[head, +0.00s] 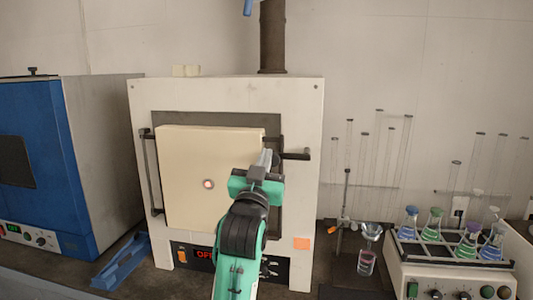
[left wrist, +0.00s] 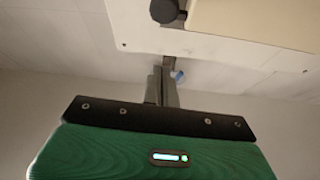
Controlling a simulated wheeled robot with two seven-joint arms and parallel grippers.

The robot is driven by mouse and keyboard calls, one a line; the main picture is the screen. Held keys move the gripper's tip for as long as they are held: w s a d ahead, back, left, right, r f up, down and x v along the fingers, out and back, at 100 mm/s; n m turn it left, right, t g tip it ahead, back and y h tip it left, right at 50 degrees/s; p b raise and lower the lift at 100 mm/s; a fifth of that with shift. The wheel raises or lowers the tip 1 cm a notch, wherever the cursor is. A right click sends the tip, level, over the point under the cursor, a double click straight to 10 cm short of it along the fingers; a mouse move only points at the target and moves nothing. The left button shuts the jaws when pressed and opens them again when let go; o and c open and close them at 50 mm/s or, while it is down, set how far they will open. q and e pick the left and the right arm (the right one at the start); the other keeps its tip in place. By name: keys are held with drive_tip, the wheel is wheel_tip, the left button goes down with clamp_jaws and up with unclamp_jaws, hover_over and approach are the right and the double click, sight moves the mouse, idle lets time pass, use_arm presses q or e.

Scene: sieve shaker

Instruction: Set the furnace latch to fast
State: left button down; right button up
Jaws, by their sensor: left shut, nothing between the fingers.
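The white furnace (head: 305,200) stands in the middle of the head view with its cream door (head: 185,180) at the front. A dark latch handle (head: 296,155) sticks out to the right at the door's upper right edge. Its round black end (left wrist: 168,12) seems to show at the top of the left wrist view. My left gripper (head: 266,158) is shut and empty, just left of the handle in the head view. It hides part of the door's right edge and latch. I cannot tell whether the fingers touch the latch. My right gripper is out of view.
A blue oven (head: 35,160) stands at the left, with a blue tool (head: 122,262) on the bench. A dark pipe (head: 272,40) rises behind the furnace.

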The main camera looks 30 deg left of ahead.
use_arm(q)
drive_tip(key=v, duration=0.4)
drive_tip(key=shift+d+b, duration=0.25)
drive_tip(key=shift+b, duration=0.1)
